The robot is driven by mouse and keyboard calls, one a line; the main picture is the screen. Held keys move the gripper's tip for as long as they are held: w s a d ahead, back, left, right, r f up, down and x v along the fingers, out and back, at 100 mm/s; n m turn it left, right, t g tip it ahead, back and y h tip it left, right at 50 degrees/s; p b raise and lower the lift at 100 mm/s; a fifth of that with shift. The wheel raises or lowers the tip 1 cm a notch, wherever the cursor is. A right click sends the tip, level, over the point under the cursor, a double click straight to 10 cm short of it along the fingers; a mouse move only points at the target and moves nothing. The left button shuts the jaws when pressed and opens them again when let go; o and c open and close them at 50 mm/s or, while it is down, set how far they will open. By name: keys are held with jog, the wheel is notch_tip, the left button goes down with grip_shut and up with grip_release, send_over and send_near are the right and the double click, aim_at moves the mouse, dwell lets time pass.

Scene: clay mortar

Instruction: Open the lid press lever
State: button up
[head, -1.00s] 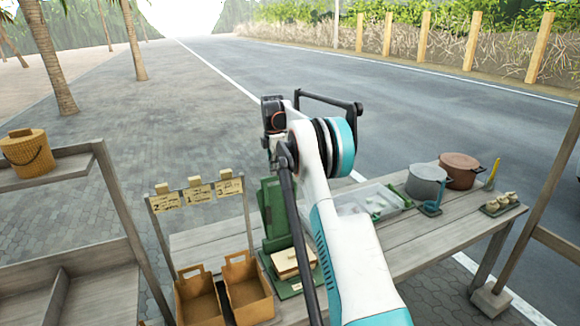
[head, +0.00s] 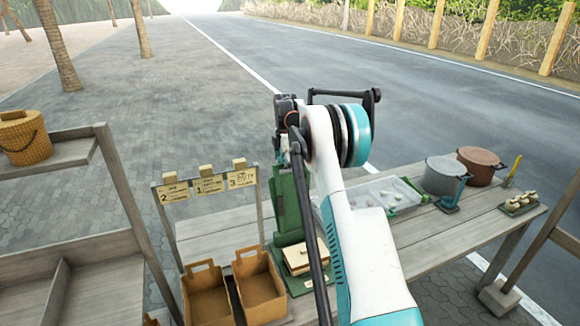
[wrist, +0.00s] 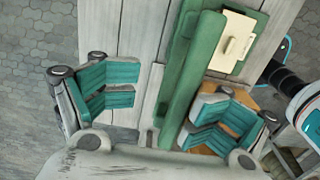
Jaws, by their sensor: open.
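The lid press is a green stand (head: 291,205) on the table, partly hidden behind my arm in the head view. In the wrist view its long green bar (wrist: 195,85) runs from the top toward the bottom; I cannot tell whether all of it is the lever. My gripper (wrist: 165,105) is open, with teal-padded fingers on either side of the bar. The bar lies nearer the right finger, and I cannot tell whether they touch. A cream box with a lid (head: 303,258) sits at the press; it also shows in the wrist view (wrist: 238,42). My fingertips are hidden in the head view.
Two brown open bins (head: 207,296) stand left of the press, below a rack with three numbered signs (head: 207,183). A clear tray (head: 370,194), a grey pot (head: 443,176) and a brown pot (head: 480,166) stand to the right. A wooden shelf (head: 70,240) is at far left.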

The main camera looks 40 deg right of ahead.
jog(key=shift+s+a+r, duration=0.25)
jog(key=shift+s+r, duration=0.15)
jog(key=shift+r, duration=0.05)
jog(key=shift+s+a+r, duration=0.2)
jog(key=shift+s+r, duration=0.15)
jog(key=shift+r, duration=0.1)
jog(key=c, duration=0.4)
jog(key=shift+w+d+f, duration=0.1)
jog(key=shift+d, duration=0.1)
jog(key=shift+s+d+r, duration=0.2)
jog(key=shift+s+r, duration=0.05)
jog(key=shift+s, duration=0.05)
jog(key=shift+d, duration=0.1)
jog(key=shift+r, duration=0.25)
notch_tip(320, 180, up, 12)
jog(key=shift+f, duration=0.25)
